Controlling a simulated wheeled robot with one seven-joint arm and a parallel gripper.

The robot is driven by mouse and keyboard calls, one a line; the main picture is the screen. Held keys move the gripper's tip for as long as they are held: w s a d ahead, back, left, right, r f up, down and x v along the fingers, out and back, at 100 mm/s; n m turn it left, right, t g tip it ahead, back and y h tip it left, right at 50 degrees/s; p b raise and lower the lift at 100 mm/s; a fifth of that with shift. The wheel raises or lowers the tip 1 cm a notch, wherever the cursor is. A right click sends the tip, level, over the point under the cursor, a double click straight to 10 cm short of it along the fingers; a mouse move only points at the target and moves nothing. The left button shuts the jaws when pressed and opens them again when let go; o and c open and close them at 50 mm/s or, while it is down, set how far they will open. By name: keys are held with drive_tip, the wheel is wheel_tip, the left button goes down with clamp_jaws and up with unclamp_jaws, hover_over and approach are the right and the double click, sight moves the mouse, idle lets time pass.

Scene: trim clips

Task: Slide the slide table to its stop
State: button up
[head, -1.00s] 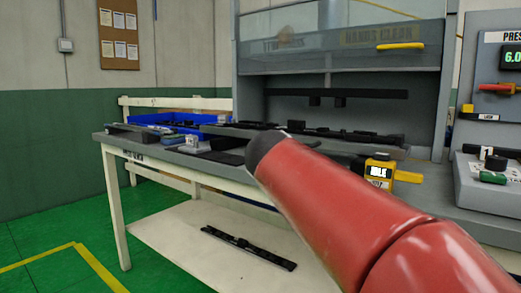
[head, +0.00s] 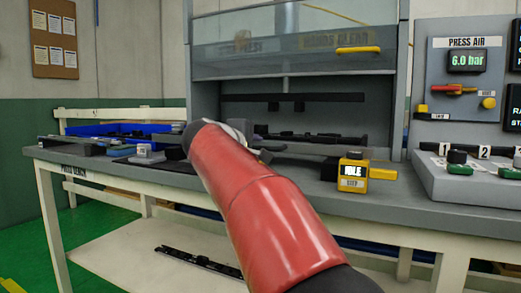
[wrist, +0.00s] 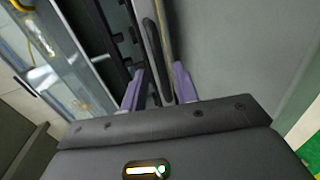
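The slide table is in the lower opening of the grey press, as far as I can tell. A dark, flat assembly with black trim pieces (head: 315,137) shows there in the head view, partly behind my red arm. My gripper shows in the wrist view (wrist: 157,78) as two purple fingers standing apart. A long grey bar (wrist: 151,42) and dark parts lie between and beyond the fingers. I see a gap beside the left finger, and cannot tell whether the right finger touches the bar.
The raised press guard has a yellow handle (head: 358,50). A yellow box reading IDLE (head: 353,172) stands on the bench (head: 420,205) right of the opening. A blue bin (head: 105,129) is at the left. The press air panel (head: 465,70) and a button box (head: 470,178) are at the right.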

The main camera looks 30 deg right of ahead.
drive_tip(key=shift+x, duration=2.2)
clamp_jaws()
